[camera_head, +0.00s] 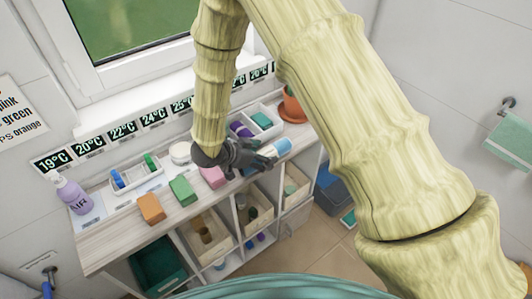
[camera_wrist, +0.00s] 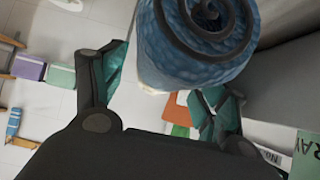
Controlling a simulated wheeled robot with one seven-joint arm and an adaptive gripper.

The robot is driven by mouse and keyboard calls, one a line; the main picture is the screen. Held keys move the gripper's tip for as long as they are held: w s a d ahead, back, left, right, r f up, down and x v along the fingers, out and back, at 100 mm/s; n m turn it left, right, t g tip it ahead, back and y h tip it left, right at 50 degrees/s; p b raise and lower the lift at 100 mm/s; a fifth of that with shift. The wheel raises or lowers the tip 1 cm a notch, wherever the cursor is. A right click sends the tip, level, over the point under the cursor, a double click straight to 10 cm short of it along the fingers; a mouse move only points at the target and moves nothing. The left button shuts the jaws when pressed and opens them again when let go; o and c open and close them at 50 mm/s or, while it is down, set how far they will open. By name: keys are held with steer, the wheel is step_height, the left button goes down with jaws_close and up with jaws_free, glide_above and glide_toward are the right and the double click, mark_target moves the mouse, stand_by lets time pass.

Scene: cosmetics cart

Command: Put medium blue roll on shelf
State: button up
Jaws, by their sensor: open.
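A blue textured roll (camera_wrist: 190,50) with a dark spiral on its end is close up in the wrist view, at the top middle. My gripper (camera_wrist: 160,82) is open, with one finger left of the roll and one below right of it. Whether either finger touches the roll cannot be told. In the head view my gripper (camera_head: 246,156) is low over the right half of the wooden shelf top (camera_head: 112,233). A light blue and white cylinder (camera_head: 276,148) shows at its fingertips, partly hidden; I cannot tell if it is the same roll.
Orange (camera_head: 151,208), green (camera_head: 183,190) and pink (camera_head: 212,177) blocks line the shelf top. A purple bottle (camera_head: 72,194) stands at the left end and a terracotta pot (camera_head: 293,106) at the far right. Open compartments with bins are below. A window and temperature labels are behind.

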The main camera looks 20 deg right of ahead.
steer(key=shift+w+d+f, duration=0.15)
steer(key=shift+d+f, duration=0.2)
steer(key=shift+d, duration=0.05)
steer(key=c, duration=1.3)
steer(key=shift+r, duration=0.1)
